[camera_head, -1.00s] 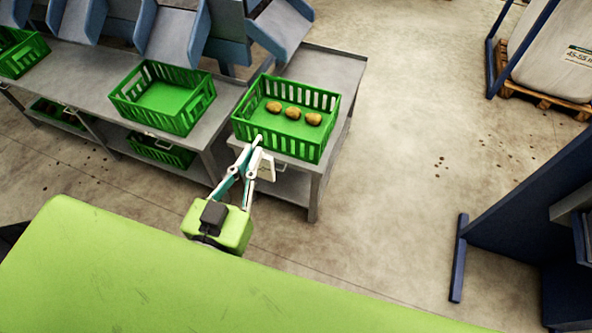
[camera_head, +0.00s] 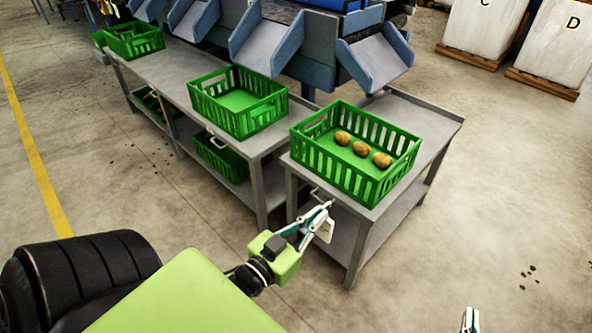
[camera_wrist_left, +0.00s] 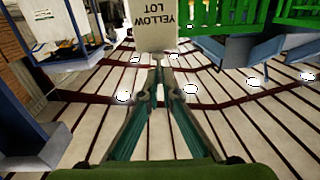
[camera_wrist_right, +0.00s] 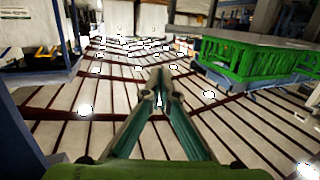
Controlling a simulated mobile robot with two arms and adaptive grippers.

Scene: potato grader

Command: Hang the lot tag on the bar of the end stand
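The lot tag (camera_head: 323,229) is a small pale card at the fingers of my left gripper (camera_head: 326,208). In the left wrist view the tag (camera_wrist_left: 156,28) reads "YELLOW LOT", upside down, just beyond the fingertips (camera_wrist_left: 158,66), which are closed on its near end. The end stand (camera_head: 430,118) is a grey metal table. A thin bar (camera_head: 318,192) shows at its front edge, close to the left fingertips; I cannot tell whether the tag touches it. My right gripper (camera_head: 470,318) shows at the bottom edge, low and apart from the stand. In its wrist view the fingertips (camera_wrist_right: 161,82) are together and empty.
A green crate (camera_head: 360,178) with several potatoes stands on the end stand. A longer grey table (camera_head: 180,85) with more green crates (camera_head: 238,122) adjoins it on the left. Blue-grey chutes (camera_head: 375,62) rise behind.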

